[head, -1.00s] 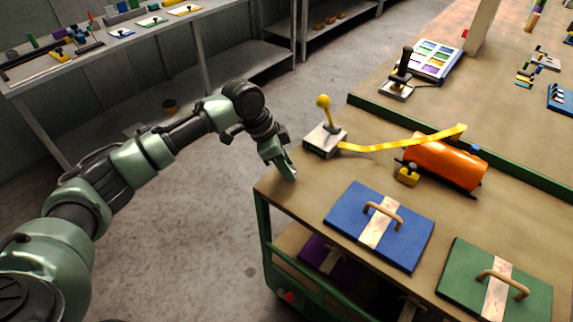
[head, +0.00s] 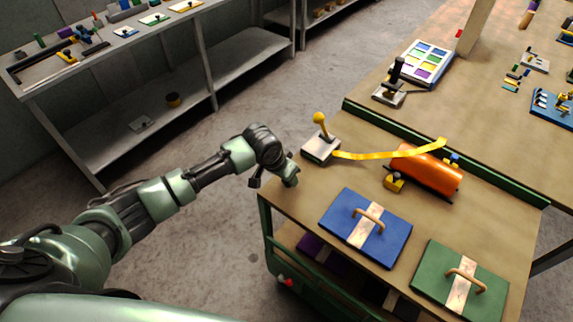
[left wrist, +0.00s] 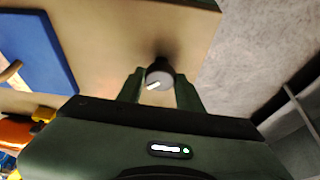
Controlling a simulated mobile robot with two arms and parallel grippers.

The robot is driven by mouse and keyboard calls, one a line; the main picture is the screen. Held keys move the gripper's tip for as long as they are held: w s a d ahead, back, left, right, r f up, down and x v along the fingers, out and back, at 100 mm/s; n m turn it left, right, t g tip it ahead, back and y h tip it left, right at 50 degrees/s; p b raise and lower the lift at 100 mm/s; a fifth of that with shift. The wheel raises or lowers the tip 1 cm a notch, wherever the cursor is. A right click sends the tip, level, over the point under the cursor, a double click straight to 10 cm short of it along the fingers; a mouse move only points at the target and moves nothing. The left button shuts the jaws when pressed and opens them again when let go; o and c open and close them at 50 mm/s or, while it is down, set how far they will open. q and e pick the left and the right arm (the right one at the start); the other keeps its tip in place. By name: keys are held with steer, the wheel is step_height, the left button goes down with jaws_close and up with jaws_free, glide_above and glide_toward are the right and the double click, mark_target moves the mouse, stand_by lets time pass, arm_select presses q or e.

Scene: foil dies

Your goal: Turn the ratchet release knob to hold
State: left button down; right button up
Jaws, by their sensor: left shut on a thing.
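The ratchet release knob (left wrist: 159,74) shows in the left wrist view as a small dark grey round knob with a white pointer line. The line slants from lower left to upper right. My left gripper (head: 290,178) is at the left corner of the cart top in the head view. In the left wrist view its two green fingers stand on either side of the knob, shut on it. In the head view the knob cannot be made out, hidden by the gripper. I see no readable hold mark. My right gripper is not in view.
On the cart (head: 290,205) stand a yellow-knobbed lever box (head: 321,149), a yellow strap (head: 375,155), an orange cylinder (head: 430,172), a blue panel (head: 340,222) and a green panel (head: 435,277), both with handles. A grey shelf (head: 190,75) stands at left, with open floor between.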

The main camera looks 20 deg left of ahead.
arm_select(q)
steer(key=n+p, duration=0.1)
steer(key=n+y+p, duration=0.1)
steer(key=n+p, duration=0.2)
steer(key=shift+d+r+n+y, duration=0.25)
steer(key=shift+r+n+y, duration=0.05)
steer(key=shift+n, duration=0.1)
steer(key=shift+f+n+y+p, duration=0.15)
steer(key=shift+n+y+p, duration=0.35)
steer(key=shift+n+p, duration=0.55)
steer(key=shift+w+n+y+p, duration=0.1)
steer(key=shift+n+y+p, duration=0.3)
steer(key=shift+n, duration=0.75)
steer(key=shift+f, duration=0.1)
steer(key=c, duration=0.9)
jaws_free()
steer(key=shift+c, duration=0.2)
steer(key=b+v, duration=0.1)
steer(key=v, duration=0.6)
steer(key=shift+s+d+r+b, duration=0.15)
steer(key=shift+s+r+b, duration=0.05)
steer(key=shift+r+b, duration=0.15)
